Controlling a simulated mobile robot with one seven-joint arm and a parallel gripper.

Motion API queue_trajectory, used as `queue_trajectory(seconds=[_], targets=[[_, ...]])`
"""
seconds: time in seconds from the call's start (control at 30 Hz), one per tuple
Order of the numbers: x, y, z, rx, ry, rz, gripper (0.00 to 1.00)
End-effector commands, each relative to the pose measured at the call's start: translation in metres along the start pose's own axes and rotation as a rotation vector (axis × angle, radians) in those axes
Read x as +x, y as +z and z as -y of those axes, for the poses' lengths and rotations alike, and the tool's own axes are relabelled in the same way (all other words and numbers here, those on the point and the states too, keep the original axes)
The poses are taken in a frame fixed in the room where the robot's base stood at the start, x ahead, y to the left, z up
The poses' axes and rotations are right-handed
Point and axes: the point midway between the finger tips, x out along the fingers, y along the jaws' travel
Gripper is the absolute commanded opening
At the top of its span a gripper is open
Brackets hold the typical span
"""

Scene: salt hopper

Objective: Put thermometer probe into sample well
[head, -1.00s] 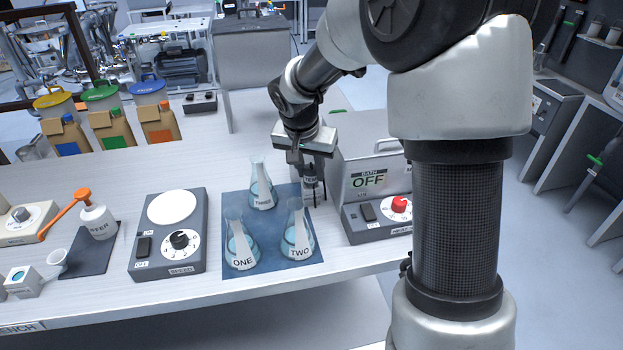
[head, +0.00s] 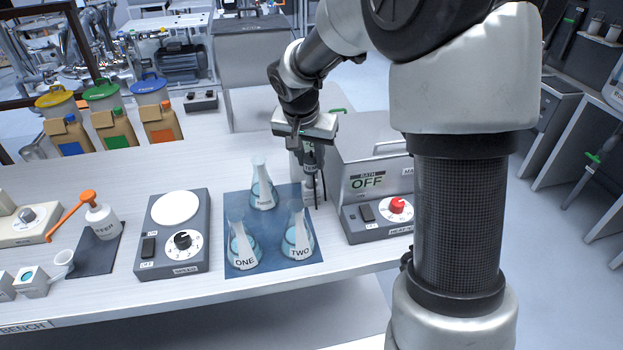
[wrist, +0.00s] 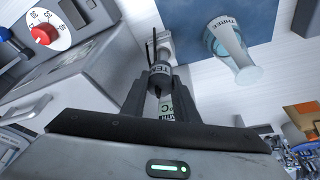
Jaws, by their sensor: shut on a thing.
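My gripper (head: 311,152) is shut on the thermometer probe (head: 311,168), a dark upright piece with a "TEM…" label, just left of the bath box. In the wrist view the probe (wrist: 160,70) is between the fingers of my gripper (wrist: 160,84). A pale upright cylinder (head: 308,192) shows directly below the probe; I cannot tell whether they touch. Thin dark rods stand beside it. I see no legible sample well label. A small white block with a blue round top (head: 32,281) lies at the far left, and I cannot tell whether it is the well.
Flasks THREE (head: 262,190), ONE (head: 242,250) and TWO (head: 297,240) stand on a blue mat (head: 270,268) close left of the gripper. The bath box (head: 368,165), marked OFF, is close right. A dial unit (head: 170,245) stands left. Bench behind the flasks is clear.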

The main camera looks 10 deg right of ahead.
Motion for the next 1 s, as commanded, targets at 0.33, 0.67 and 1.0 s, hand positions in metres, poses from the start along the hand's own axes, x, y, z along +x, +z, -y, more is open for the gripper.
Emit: queue_trajectory(seconds=[0.33, 0.67, 1.0], targets=[[-0.015, -0.005, 0.0, 0.001, -0.001, -0.001, 0.0], [-0.027, -0.01, 0.0, -0.001, -0.001, -0.001, 0.0], [-0.03, -0.011, 0.0, -0.001, 0.0, 0.0, 0.0]])
